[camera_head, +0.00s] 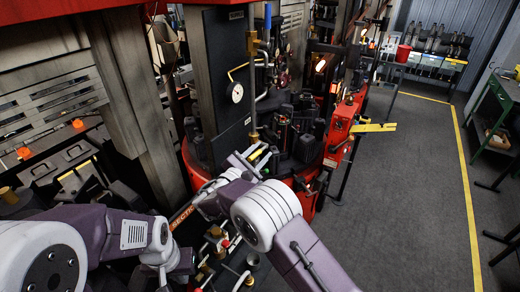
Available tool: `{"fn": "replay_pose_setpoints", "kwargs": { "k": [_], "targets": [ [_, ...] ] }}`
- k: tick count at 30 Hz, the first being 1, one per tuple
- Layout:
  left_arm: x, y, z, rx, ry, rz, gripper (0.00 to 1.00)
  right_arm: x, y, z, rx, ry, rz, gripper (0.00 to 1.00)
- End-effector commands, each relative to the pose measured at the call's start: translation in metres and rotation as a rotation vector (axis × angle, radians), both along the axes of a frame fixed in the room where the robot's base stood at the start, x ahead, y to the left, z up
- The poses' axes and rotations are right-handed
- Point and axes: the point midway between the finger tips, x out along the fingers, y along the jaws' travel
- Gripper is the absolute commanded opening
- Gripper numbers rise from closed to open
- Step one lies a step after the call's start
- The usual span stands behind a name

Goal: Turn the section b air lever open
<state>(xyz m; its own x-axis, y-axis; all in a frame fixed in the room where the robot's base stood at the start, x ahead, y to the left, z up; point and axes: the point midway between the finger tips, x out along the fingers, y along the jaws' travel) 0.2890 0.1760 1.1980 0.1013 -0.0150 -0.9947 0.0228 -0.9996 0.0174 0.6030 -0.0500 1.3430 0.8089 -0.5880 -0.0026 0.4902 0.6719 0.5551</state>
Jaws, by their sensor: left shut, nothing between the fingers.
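A red-orange strip with partly hidden lettering that begins "SECTI" (182,215) lies behind my arms. Beside it is a cluster of brass, white and red valve fittings (215,240), partly covered by my arms. I cannot make out which fitting is the section b air lever, or its position. My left gripper (166,279) points down at the bottom, left of the fittings; it is shut and empty, its tips hard to see. My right gripper (250,157) is further up, in front of the machine's dark moulds; its pale fingers look spread, with no clear object between them.
A red round machine base (310,172) carries dark moulds (295,135). A vertical brass pipe (253,95) and a gauge (236,93) stand by a dark column. A grey panel with orange knobs (77,123) is at the left. Grey floor (415,170) is clear at the right.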

Motion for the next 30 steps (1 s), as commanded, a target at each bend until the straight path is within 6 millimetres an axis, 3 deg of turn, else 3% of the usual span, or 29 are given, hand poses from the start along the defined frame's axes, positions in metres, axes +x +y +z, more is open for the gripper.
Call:
{"fn": "replay_pose_setpoints", "kwargs": {
  "k": [4, 8, 9, 30],
  "targets": [
    [-0.0001, 0.0000, -0.0008, 0.000, 0.000, 0.000, 0.00, -0.0001, 0.0004, -0.0007, 0.001, -0.001, 0.000, 0.35],
    [-0.0001, 0.0000, -0.0008, 0.000, 0.000, 0.000, 0.00, -0.0003, 0.0004, -0.0005, 0.001, -0.001, 0.000, 0.02],
    [-0.0001, 0.0000, -0.0008, 0.000, 0.000, 0.000, 0.00, -0.0004, 0.0003, -0.0006, 0.001, 0.000, -0.001, 0.00],
    [0.0000, 0.0000, -0.0006, 0.000, 0.000, 0.000, 0.00, 0.0001, 0.0004, 0.0007, 0.000, -0.003, 0.001, 0.00]
  ]
}}
